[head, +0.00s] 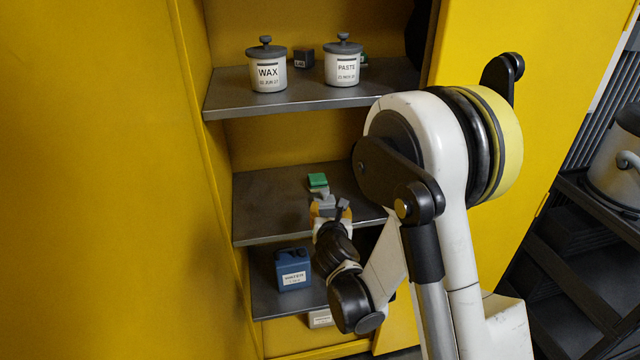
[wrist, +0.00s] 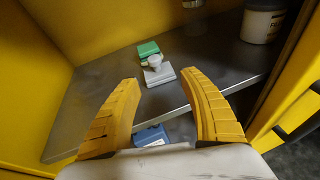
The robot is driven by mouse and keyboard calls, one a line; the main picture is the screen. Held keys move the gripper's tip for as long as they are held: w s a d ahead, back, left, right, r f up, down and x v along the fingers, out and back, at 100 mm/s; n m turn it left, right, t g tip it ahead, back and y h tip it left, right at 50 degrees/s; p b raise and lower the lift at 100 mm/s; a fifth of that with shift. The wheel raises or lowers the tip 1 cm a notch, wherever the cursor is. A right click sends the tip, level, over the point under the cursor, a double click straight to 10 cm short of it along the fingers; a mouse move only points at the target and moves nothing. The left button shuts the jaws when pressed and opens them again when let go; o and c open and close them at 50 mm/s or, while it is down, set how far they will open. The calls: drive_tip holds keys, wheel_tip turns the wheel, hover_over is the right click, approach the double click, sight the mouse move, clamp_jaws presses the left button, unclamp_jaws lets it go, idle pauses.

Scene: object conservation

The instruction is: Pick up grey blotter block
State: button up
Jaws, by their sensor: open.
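The grey blotter block (wrist: 160,77) lies on the middle shelf, a flat pale block with a round knob on top. It also shows in the head view (head: 325,197), partly hidden by my gripper. A green block (wrist: 148,48) lies just behind it, also seen in the head view (head: 317,180). My gripper (wrist: 160,80) is open and empty, its yellow fingers spread to either side in front of the grey block. In the head view my gripper (head: 331,208) is at the middle shelf's front, close to the block.
The middle shelf (head: 265,215) has a front edge below my fingers. A blue canister (head: 293,271) stands on the shelf below. WAX (head: 268,70) and PASTE (head: 342,65) jars stand above. A white jar (wrist: 262,22) and a clear container (wrist: 193,18) stand to the right.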

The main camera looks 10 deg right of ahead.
sight(325, 194)
drive_tip(key=shift+w+f+n, duration=0.35)
drive_tip(key=shift+w+n, duration=0.15)
drive_tip(key=shift+w, duration=0.3)
drive_tip(key=x, duration=0.3)
drive_tip(key=b+x, duration=0.1)
drive_tip(key=x, duration=0.2)
drive_tip(key=r+b+x, duration=0.1)
drive_tip(key=x, duration=0.2)
drive_tip(key=shift+w+a+f, duration=0.2)
drive_tip(key=shift+w+a, duration=0.1)
drive_tip(key=shift+w, duration=0.3)
drive_tip(key=shift+c, duration=0.6)
clamp_jaws()
